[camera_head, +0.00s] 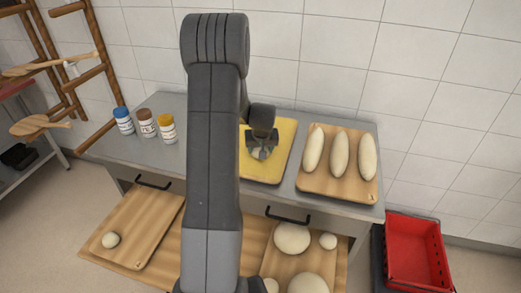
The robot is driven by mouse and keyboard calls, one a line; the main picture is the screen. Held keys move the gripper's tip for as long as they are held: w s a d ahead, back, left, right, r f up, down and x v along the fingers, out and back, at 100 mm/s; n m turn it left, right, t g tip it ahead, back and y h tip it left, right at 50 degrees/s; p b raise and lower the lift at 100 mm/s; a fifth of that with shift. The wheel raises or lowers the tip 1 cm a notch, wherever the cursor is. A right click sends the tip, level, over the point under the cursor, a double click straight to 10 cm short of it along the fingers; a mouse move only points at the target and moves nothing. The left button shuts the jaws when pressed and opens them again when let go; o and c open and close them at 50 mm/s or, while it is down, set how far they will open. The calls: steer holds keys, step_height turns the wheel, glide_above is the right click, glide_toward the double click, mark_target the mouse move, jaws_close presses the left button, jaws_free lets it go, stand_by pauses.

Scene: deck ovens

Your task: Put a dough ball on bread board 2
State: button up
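My gripper (262,150) is over the yellow board (263,179) on the grey counter, partly behind my arm. I cannot tell whether its fingers are open or shut, or whether they hold anything. A wooden board (130,224) at the lower left bears one small dough ball (110,240). Another wooden board (281,264) at the lower right bears several dough pieces, among them a large ball (292,238) and a small ball (328,241). A wooden board (325,188) on the counter bears three long dough loaves (339,156). No readable label shows which is bread board 2.
Three jars with blue, brown and yellow lids, such as the brown-lidded one (146,123), stand at the counter's left. A red crate (415,252) is at the lower right. Wooden racks and a peel (40,126) are at the left. My arm hides the middle.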

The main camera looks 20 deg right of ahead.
steer(key=shift+f, duration=0.65)
steer(key=shift+f, duration=0.1)
steer(key=o, duration=1)
steer(key=shift+c, duration=0.2)
steer(key=shift+r, duration=0.3)
steer(key=b+v, duration=0.1)
steer(key=v, duration=1)
steer(key=shift+r+b, duration=0.35)
steer(key=shift+b, duration=0.05)
steer(key=shift+s, duration=0.15)
